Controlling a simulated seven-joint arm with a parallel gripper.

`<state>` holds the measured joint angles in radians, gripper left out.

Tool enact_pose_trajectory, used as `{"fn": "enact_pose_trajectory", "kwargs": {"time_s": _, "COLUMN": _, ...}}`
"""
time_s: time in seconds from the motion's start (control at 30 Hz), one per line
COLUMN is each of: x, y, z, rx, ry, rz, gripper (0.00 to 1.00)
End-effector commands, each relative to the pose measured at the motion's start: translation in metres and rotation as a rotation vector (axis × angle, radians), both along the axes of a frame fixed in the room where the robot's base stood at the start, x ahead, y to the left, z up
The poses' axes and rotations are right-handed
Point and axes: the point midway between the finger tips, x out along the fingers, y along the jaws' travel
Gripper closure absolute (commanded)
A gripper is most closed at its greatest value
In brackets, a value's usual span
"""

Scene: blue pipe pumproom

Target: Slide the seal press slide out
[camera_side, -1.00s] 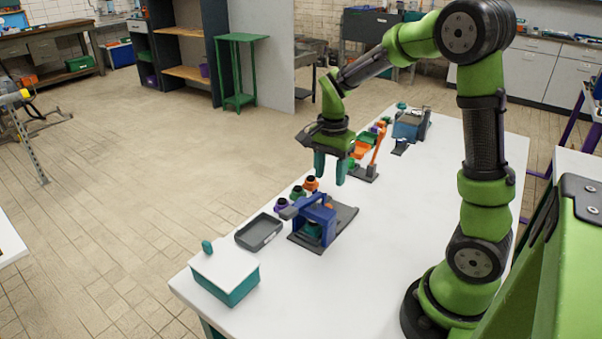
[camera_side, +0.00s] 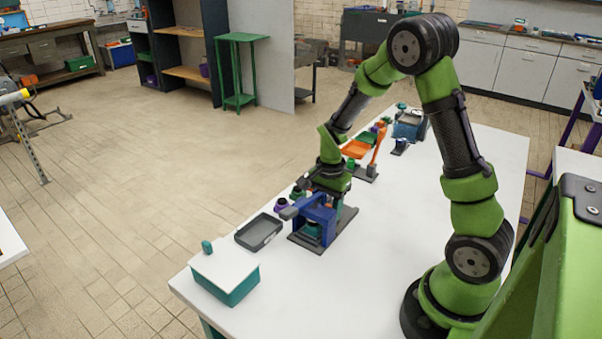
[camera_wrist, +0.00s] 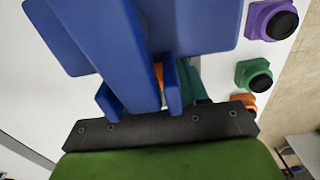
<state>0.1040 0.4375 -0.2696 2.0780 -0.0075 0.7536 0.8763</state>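The seal press (camera_side: 318,212) is a blue frame on a dark base plate, standing on the white table, with a teal part beneath its frame. A grey lever end sticks out at its left. A dark flat piece (camera_side: 350,214) shows at its right; I cannot tell whether this is the slide. In the wrist view, the press's blue parts (camera_wrist: 115,45) fill the middle, close in front of my gripper.
A dark empty tray (camera_side: 259,233) and a teal box with a white lid (camera_side: 225,274) stand left of the press. Purple (camera_wrist: 272,20), green (camera_wrist: 252,75) and orange (camera_wrist: 240,104) knob-like pieces stand beside it. An orange stand (camera_side: 376,150) is behind.

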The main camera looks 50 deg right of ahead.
Motion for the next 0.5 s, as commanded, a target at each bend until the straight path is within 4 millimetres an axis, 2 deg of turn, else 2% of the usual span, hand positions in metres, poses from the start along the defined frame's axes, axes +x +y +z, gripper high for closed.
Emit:
{"fn": "enact_pose_trajectory", "kwargs": {"time_s": 0.03, "x": 0.0, "y": 0.0, "z": 0.0002, "rx": 0.0, "ry": 0.0, "rz": 0.0, "gripper": 0.65}}
{"fn": "enact_pose_trajectory", "kwargs": {"time_s": 0.27, "x": 0.0001, "y": 0.0, "z": 0.0004, "rx": 0.0, "ry": 0.0, "rz": 0.0, "gripper": 1.0}}
{"fn": "enact_pose_trajectory", "kwargs": {"time_s": 0.5, "x": 0.0001, "y": -0.0001, "z": 0.0006, "rx": 0.0, "ry": 0.0, "rz": 0.0, "gripper": 1.0}}
